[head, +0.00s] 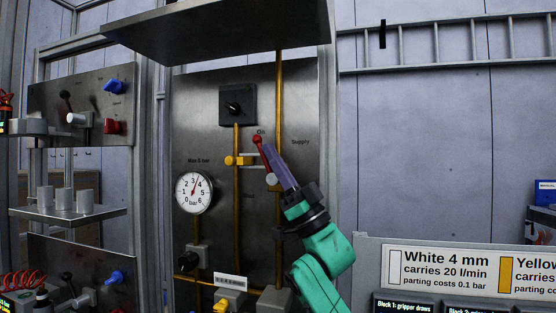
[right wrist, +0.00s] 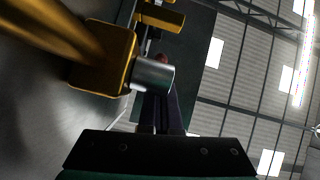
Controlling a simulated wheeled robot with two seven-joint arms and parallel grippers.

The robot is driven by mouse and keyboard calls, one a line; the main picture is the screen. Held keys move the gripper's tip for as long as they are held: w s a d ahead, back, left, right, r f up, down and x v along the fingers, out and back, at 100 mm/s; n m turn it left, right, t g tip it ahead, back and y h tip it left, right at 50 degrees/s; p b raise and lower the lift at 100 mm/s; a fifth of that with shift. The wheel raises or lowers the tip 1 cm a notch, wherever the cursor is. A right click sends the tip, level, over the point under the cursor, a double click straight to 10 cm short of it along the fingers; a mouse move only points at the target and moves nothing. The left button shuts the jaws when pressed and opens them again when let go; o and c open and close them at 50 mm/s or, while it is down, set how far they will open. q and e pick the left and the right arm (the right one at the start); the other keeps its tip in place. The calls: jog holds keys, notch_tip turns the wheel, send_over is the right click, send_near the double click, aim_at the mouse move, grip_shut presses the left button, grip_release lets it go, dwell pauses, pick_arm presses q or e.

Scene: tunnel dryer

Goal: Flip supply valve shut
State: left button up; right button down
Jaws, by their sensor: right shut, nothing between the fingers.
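The supply valve's red lever (head: 260,148) is on the steel panel, between the words "On" and "Supply". It leans up and slightly left, its knob near "On". Its silver hub (head: 272,180) sits low on the lever, by a vertical brass pipe. My right gripper (head: 267,148) is shut and empty, its purple fingers pointing up-left with tips close against the lever's right side. I cannot tell whether they touch. In the right wrist view, the brass valve body (right wrist: 103,62) and silver hub (right wrist: 154,74) are close, the red knob (right wrist: 162,57) just beyond the fingers. My left gripper is not in view.
A pressure gauge (head: 194,192) is lower left, a black knob (head: 234,106) above. A metal hood (head: 220,30) overhangs the panel. A sign board (head: 450,272) stands lower right.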

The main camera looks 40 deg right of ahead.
jog(key=shift+w+a+g, duration=0.1)
jog(key=shift+w+g, duration=0.05)
jog(key=shift+g, duration=0.65)
jog(key=shift+w+a+n+h, duration=0.15)
jog(key=shift+w+n+h, duration=0.05)
jog(key=shift+n+h, duration=0.1)
jog(key=shift+w+a+f+g+h, duration=0.15)
jog(key=shift+g+h, duration=0.1)
jog(key=shift+g, duration=0.25)
jog(key=shift+w+r+g+h, duration=0.1)
jog(key=shift+g+h, duration=0.15)
jog(key=shift+g, duration=0.25)
jog(key=shift+w+a+f, duration=0.1)
jog(key=shift+w, duration=0.05)
dwell(0.8)
